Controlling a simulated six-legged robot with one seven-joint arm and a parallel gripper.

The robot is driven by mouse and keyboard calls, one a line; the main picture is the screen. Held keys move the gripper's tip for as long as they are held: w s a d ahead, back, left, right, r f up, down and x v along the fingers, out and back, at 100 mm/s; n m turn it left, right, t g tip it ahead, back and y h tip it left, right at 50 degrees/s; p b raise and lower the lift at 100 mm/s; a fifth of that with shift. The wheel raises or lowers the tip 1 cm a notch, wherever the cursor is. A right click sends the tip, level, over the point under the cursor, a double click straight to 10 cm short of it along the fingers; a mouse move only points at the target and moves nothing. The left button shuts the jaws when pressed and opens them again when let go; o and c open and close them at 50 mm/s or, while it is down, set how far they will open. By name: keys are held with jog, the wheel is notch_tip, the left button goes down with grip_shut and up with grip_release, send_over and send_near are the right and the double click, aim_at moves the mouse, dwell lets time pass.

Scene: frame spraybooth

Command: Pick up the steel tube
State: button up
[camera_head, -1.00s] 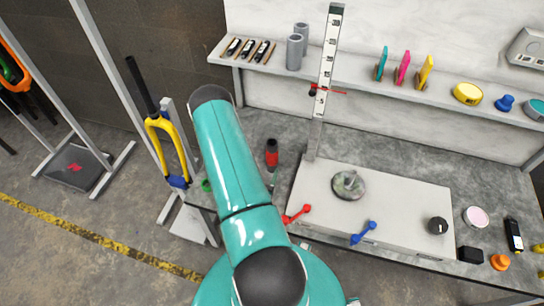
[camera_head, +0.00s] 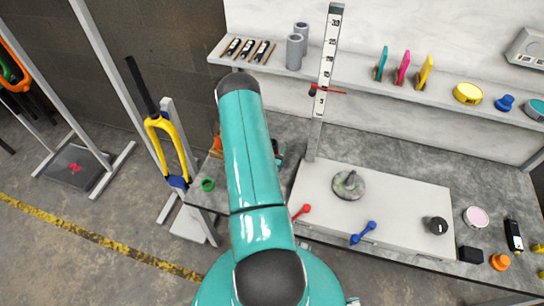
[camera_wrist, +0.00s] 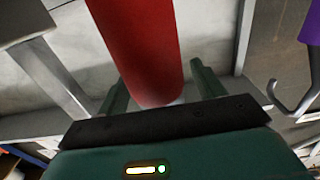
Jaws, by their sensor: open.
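Two plain grey tubes stand upright on the wall shelf in the head view, a front one (camera_head: 295,52) and one behind it (camera_head: 301,31). The pictures do not tell which, if either, is the steel tube. My gripper (camera_wrist: 160,80) is open in the wrist view, its two green fingers apart. A large red cylinder (camera_wrist: 140,45) shows between and beyond the fingers; I cannot tell whether they touch it. In the head view my arm hides most of the gripper and this red thing. The grey tubes are not recognisable in the wrist view.
The shelf (camera_head: 345,79) also carries pens and coloured pieces. A height gauge (camera_head: 325,75) rises in front of it. A pale plate (camera_head: 400,205) with a round knob lies on the bench. A yellow fork (camera_head: 160,130) stands left of my arm. A purple thing (camera_wrist: 311,22) is at the wrist view's right.

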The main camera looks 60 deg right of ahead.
grip_shut()
dwell(0.3)
jog(key=shift+r, duration=0.1)
